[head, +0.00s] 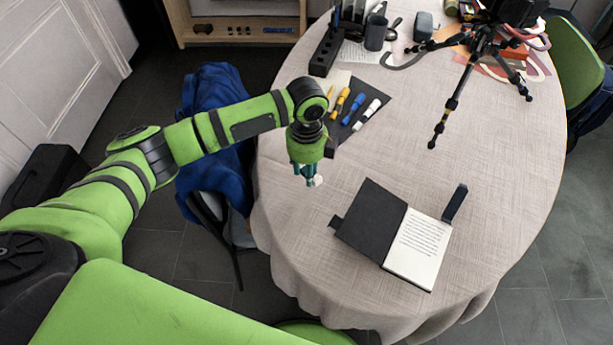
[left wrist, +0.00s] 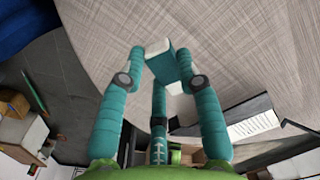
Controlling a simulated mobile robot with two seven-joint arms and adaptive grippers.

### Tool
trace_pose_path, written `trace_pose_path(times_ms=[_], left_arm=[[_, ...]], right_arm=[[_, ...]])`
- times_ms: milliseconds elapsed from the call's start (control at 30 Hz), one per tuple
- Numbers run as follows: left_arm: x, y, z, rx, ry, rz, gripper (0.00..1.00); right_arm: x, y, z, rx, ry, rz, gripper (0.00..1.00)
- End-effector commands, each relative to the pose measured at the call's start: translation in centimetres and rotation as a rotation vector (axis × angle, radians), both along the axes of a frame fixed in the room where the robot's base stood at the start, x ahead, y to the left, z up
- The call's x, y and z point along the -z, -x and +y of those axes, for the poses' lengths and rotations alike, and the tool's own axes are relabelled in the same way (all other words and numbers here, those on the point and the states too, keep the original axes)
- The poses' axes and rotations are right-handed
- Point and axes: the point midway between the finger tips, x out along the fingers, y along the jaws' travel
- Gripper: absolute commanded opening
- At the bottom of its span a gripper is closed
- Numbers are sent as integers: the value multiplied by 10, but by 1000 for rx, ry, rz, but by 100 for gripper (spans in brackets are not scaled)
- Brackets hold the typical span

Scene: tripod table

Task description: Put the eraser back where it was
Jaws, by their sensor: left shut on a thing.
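My left gripper (head: 308,176) is over the left part of the round table (head: 500,170), left of the open book. In the left wrist view, my left gripper (left wrist: 164,76) is shut on the eraser (left wrist: 163,67), a teal block with white parts. The eraser is held between the teal fingertips, slightly tilted. In the head view, only a small pale bit of the eraser (head: 318,181) shows beside the fingers; the rest is hidden. I cannot tell its exact height above the cloth. My right gripper is not in view.
The open book (head: 416,250) lies near the front edge. A dark mat (head: 376,94) with several markers lies behind my left gripper. A black tripod (head: 452,104) stands at the back right. A power strip (head: 327,52) and mug (head: 376,33) stand behind. The right side is clear.

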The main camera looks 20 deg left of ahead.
Motion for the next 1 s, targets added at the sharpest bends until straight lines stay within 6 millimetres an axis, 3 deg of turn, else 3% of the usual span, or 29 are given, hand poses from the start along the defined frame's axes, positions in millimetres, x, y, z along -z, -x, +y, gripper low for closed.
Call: trace_pose_path(times_ms=[300, 700, 733, 800, 1000], left_arm=[[39, 1, 1, 1, -2, 2, 8], [44, 1, 0, 1, -1, 0, 8], [44, 0, 0, 1, -1, 0, 38], [44, 0, 0, 1, -1, 0, 58], [44, 1, 1, 1, -1, 0, 58]], right_arm=[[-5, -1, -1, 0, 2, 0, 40], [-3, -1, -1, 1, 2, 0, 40], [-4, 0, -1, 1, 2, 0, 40], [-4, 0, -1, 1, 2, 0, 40], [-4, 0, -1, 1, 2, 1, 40]])
